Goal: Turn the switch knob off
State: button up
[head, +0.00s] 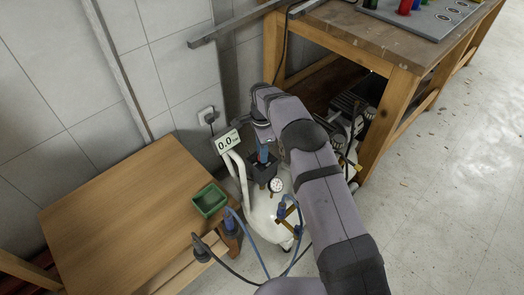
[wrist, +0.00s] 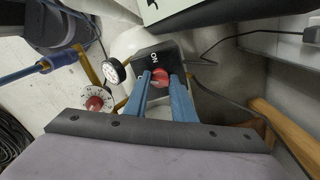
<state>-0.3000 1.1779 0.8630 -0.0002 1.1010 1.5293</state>
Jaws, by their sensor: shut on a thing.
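The red switch knob (wrist: 161,71) sits on a black switch box (wrist: 168,52) with a white "ON" label above the knob. Another marking at the knob's left is mostly hidden by a finger. My gripper (wrist: 162,78) has its two blue fingers on either side of the knob and is shut on it. In the head view, my gripper (head: 263,154) reaches down to the black box (head: 259,173) on the white compressor tank (head: 262,216). The knob is hidden there, and I cannot tell its exact angle.
A display (head: 227,141) reading 0.0 stands beside the tank's white handle (head: 240,172). A gauge (wrist: 115,70) and a red-centred dial (wrist: 96,102) are close by. A green tray (head: 208,200) sits on the wooden table (head: 120,225). A workbench (head: 400,50) stands behind.

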jog(key=n, duration=0.4)
jog(key=shift+n, duration=0.4)
dwell(0.4)
jog(key=o, duration=1.1)
jog(key=shift+c, duration=0.2)
jog(key=shift+r, duration=0.15)
notch_tip(320, 180, up, 7)
jog(key=shift+f, duration=0.1)
